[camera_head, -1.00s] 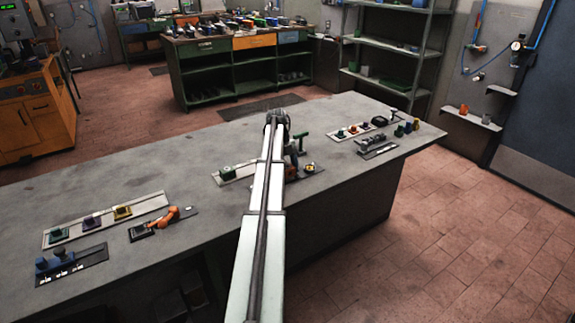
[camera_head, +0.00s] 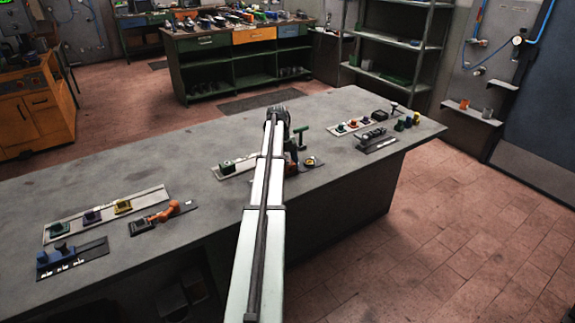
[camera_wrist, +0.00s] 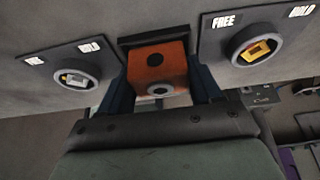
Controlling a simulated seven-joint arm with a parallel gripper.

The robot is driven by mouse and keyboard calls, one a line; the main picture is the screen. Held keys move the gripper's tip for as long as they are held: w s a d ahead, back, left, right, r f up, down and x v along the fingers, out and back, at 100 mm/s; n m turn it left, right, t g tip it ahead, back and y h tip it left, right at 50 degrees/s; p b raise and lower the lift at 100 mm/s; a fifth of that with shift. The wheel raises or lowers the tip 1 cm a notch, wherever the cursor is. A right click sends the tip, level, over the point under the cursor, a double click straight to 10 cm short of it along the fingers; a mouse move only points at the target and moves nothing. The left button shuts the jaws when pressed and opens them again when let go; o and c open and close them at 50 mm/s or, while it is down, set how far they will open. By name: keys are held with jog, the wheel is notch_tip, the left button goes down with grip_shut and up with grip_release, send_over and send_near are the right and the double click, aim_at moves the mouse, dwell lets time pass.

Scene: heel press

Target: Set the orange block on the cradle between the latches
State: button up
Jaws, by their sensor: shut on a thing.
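The orange block (camera_wrist: 157,66) shows in the wrist view, with a dark hole in its upper face and a grey ring on its lower face. My gripper (camera_wrist: 160,86) is shut on it, with a blue finger on each side. A dark plate that looks like the cradle (camera_wrist: 143,38) lies directly behind the block; I cannot tell whether they touch. A left latch (camera_wrist: 74,83) and a right latch (camera_wrist: 254,51) flank the block, each a round knob with a yellow mark on a plate lettered FREE and HOLD.
The grey bench (camera_head: 215,135) bears strips of small blocks at left (camera_head: 165,190) and right (camera_head: 340,133). An orange lever fixture (camera_head: 165,215) and a blue fixture (camera_head: 60,258) stand at the left.

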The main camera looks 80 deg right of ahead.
jog(key=o, duration=1.3)
jog(key=shift+v, duration=3.75)
